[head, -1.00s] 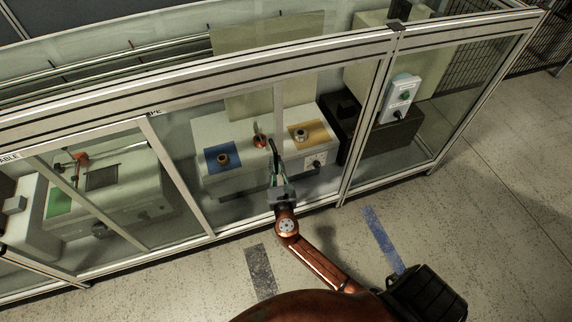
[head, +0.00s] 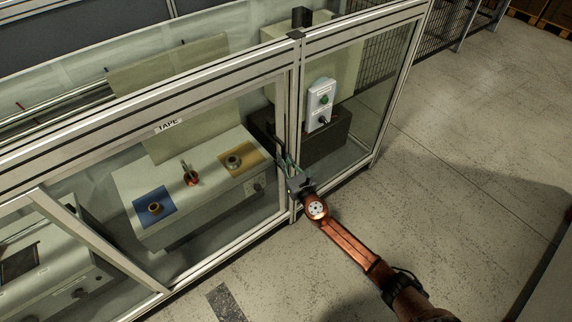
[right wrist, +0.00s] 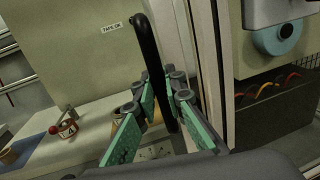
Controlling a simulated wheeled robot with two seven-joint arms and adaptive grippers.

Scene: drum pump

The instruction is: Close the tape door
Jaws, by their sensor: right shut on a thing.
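The tape door (head: 232,122) is a framed clear panel in the cabinet front, under a TAPE label (head: 168,125). Its right edge is at or very close to the upright post (head: 296,120); I cannot tell whether a thin gap is left. My right gripper (head: 287,166) is shut on the door's black upright handle (right wrist: 147,50). In the right wrist view the green fingers of the gripper (right wrist: 165,95) stand on both sides of the handle's lower part. My left gripper is not in view.
Behind the panel is a pale bench with a blue pad (head: 153,206), an orange pad (head: 240,163) and a small red-based part (head: 191,178). A control box (head: 321,103) is right of the post. The floor (head: 460,170) to the right is clear.

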